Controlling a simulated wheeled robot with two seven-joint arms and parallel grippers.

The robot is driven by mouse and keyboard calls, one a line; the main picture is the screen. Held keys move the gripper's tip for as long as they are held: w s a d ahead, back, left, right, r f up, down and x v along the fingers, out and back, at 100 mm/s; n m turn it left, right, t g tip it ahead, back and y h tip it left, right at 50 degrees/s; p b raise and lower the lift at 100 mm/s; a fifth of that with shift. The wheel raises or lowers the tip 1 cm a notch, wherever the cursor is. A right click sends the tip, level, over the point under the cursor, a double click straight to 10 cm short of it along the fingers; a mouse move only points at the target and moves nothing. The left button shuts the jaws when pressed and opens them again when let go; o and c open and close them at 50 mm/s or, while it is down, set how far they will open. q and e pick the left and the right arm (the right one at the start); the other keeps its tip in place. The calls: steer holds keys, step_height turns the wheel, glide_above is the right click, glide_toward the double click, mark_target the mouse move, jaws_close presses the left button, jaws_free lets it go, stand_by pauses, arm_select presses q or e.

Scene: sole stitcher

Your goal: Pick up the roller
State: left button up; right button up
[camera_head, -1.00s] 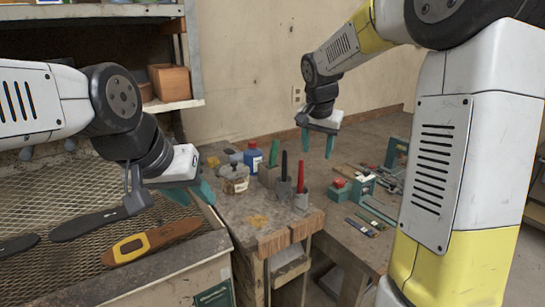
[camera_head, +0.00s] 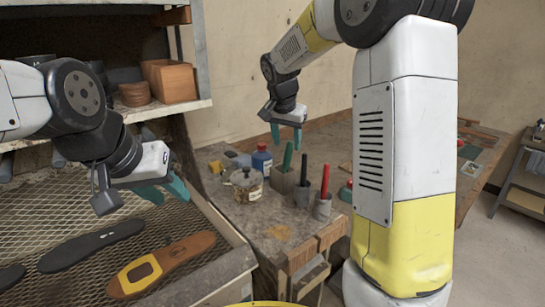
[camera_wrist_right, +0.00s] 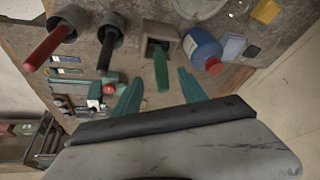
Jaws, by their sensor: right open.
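I cannot tell for sure which tool is the roller. Three upright handles stand in holders on the wooden bench: a green handle (camera_head: 287,157), a black handle (camera_head: 304,168) and a red handle (camera_head: 325,182). In the right wrist view they are the green handle (camera_wrist_right: 161,70), black handle (camera_wrist_right: 105,52) and red handle (camera_wrist_right: 46,49). My right gripper (camera_head: 286,135) is open and empty above the holders. In its wrist view the green handle lies between and beyond the fingertips (camera_wrist_right: 158,90), apart from them. My left gripper (camera_head: 165,191) hangs open and empty over the mesh tray.
A blue bottle (camera_head: 262,161) and a lidded jar (camera_head: 246,186) stand left of the holders. Shoe soles, one brown (camera_head: 185,250), lie on the mesh tray (camera_head: 100,210). My right arm hides part of the bench. A shelf with wooden boxes (camera_head: 176,82) is at upper left.

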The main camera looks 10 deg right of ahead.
mark_target(287, 152)
steer(key=x, duration=0.7)
steer(key=shift+w+f, duration=0.2)
steer(key=shift+f, duration=0.15)
jaws_close()
